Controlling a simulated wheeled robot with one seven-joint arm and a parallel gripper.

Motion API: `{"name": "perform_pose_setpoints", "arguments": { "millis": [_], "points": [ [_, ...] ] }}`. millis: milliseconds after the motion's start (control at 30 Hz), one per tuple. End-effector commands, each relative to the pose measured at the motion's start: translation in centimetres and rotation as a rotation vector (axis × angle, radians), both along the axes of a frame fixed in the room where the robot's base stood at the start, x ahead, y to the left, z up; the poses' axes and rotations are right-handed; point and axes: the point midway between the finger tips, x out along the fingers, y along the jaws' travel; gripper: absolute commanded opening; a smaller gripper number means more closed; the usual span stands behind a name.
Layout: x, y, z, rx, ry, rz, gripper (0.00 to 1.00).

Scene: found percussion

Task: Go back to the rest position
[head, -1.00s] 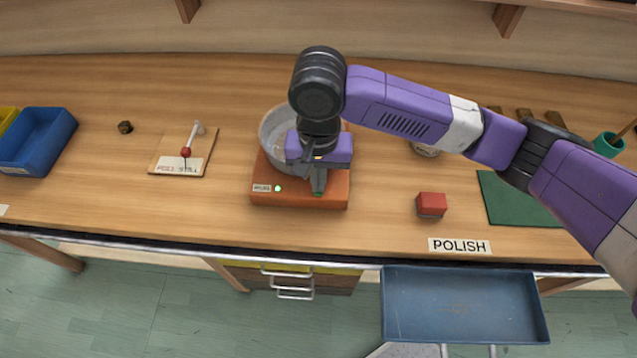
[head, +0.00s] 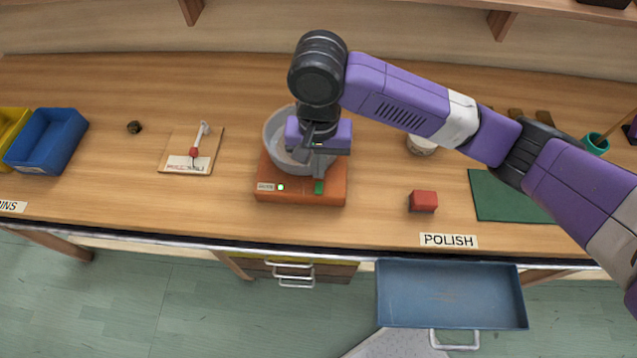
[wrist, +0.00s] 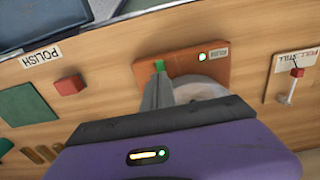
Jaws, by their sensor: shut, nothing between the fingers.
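My gripper (head: 322,172) is shut and empty. It is above the orange machine (head: 300,197) with the grey bowl (head: 277,128), near the machine's front right part. A green button (head: 319,187) and a lit green lamp (head: 281,187) show on the machine's front. In the wrist view the closed fingers (wrist: 159,90) point toward the green button (wrist: 159,66), with a gap that I cannot judge. The arm reaches in from the right and hides part of the bowl.
A red block (head: 423,201) and a green mat (head: 510,196) lie to the right. A lever board (head: 176,161) and a blue bin (head: 47,140) stand to the left. A blue tray or open drawer (head: 450,295) juts out below the front edge. A cup (head: 421,145) stands behind the arm.

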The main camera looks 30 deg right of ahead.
Motion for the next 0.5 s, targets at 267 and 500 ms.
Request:
{"name": "perform_pose_setpoints", "arguments": {
  "millis": [267,500],
  "points": [
    [0.0,0.0,0.0,-0.001,-0.001,0.000,0.00],
    [0.6,3.8,-0.4,0.096,-0.050,0.042,0.00]
  ]
}}
